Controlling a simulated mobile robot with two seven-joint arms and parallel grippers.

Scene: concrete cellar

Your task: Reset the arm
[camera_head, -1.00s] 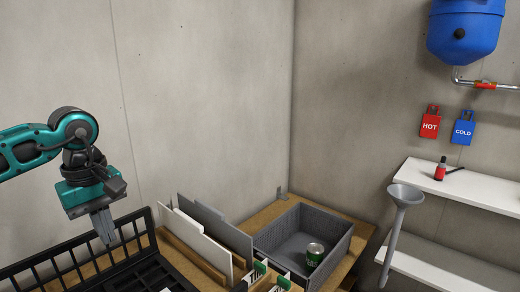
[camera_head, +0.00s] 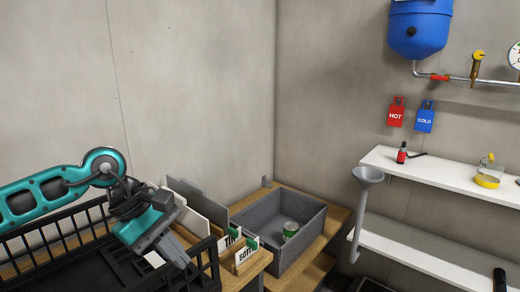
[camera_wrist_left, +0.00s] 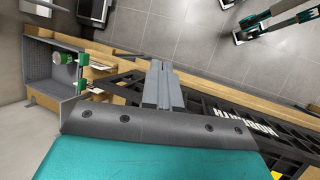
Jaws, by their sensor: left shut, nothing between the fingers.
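My left arm comes in from the left in the head view, with its gripper (camera_head: 177,252) tilted down to the right over the black crate (camera_head: 62,230). The gripper is shut and empty. In the left wrist view its fingers (camera_wrist_left: 162,84) sit pressed together, with the crate's dark rim behind them. My right gripper is not clearly seen.
A grey bin (camera_head: 316,225) holding a green can (camera_head: 290,229) stands on a wooden bench right of the crate. Upright panels (camera_head: 200,203) and label cards (camera_head: 246,251) stand between them. White shelves (camera_head: 440,176) and a grey funnel (camera_head: 367,178) are at the right.

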